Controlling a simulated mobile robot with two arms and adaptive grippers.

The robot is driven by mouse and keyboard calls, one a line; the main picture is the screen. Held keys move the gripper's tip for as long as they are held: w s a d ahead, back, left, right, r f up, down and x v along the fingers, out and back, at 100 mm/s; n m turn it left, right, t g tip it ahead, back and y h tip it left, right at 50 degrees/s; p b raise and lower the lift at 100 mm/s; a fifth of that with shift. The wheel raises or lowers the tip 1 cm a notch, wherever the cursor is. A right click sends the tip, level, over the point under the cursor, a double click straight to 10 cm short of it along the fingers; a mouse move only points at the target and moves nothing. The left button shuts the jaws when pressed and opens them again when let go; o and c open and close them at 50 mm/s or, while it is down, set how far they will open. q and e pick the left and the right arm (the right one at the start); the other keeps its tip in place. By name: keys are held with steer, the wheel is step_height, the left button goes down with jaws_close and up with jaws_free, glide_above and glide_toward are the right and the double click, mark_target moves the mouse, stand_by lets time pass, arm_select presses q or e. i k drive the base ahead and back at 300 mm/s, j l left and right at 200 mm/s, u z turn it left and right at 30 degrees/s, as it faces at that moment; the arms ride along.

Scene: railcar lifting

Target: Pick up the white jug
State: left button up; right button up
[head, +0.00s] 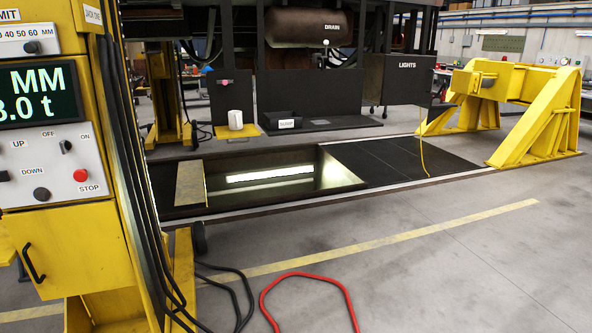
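A small white jug (235,120) stands upright on a yellow tray or plate (248,131) beyond the floor pit, in front of a dark panel under the railcar. It is small in the view, and I cannot make out a handle clearly. Neither of my grippers is in view.
A yellow jack column (60,240) with a control panel fills the left. Black cables and a red hose (309,277) lie on the floor. A glossy pit (270,178) lies before the jug. A yellow stand (525,110) is at right. The front right floor is clear.

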mark_target(235, 117)
steer(key=i+l+z, duration=0.15)
steer(key=i, duration=0.95)
steer(key=i+l+z, duration=0.2)
steer(key=i, duration=0.95)
